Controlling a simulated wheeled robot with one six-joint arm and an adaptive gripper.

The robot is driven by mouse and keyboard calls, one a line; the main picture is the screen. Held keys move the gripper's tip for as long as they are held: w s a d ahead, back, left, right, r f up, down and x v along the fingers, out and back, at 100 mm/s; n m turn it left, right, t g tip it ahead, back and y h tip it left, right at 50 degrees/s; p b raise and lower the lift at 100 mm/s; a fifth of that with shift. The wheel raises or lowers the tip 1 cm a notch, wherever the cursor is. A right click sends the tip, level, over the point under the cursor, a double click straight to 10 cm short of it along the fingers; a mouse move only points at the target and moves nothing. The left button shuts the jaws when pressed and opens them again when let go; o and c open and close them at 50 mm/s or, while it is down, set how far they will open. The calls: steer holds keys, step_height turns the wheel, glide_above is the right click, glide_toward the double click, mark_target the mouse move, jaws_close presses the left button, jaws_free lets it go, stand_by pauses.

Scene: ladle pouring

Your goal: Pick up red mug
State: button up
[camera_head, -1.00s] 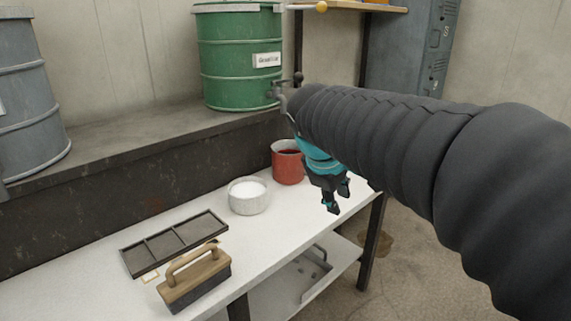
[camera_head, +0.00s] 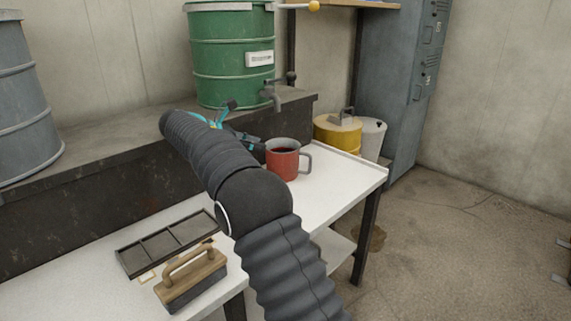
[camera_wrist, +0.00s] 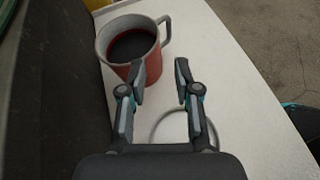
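The red mug (camera_head: 282,165) stands upright on the white table, with dark liquid inside and a grey handle on its right. It also shows at the upper left of the wrist view (camera_wrist: 146,60), with its handle toward the right. My gripper (camera_wrist: 160,73) is open and empty between its fingers. Its left fingertip overlaps the mug's lower right edge in that view; I cannot tell whether they touch. In the head view my gripper (camera_head: 256,149) is just left of the mug, partly hidden by my arm.
The white table (camera_head: 335,185) has free room right of the mug. A dark wall and ledge (camera_head: 100,193) run behind it. A green drum (camera_head: 232,55) with a tap stands above. A divided tray (camera_head: 168,243) and wooden-handled brush (camera_head: 192,275) lie nearer. A pale rim (camera_wrist: 155,122) shows below my gripper.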

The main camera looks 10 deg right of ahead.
mark_target(289, 162)
steer(key=shift+n+h, duration=0.3)
steer(key=x, duration=0.4)
steer(key=b+x, duration=0.1)
steer(key=x, duration=0.3)
steer(key=w+x, duration=0.1)
steer(key=x, duration=0.4)
steer(key=shift+a+f, duration=0.25)
steer(key=shift+f, duration=0.15)
steer(key=shift+c, duration=0.3)
jaws_close()
steer(key=shift+r, duration=0.15)
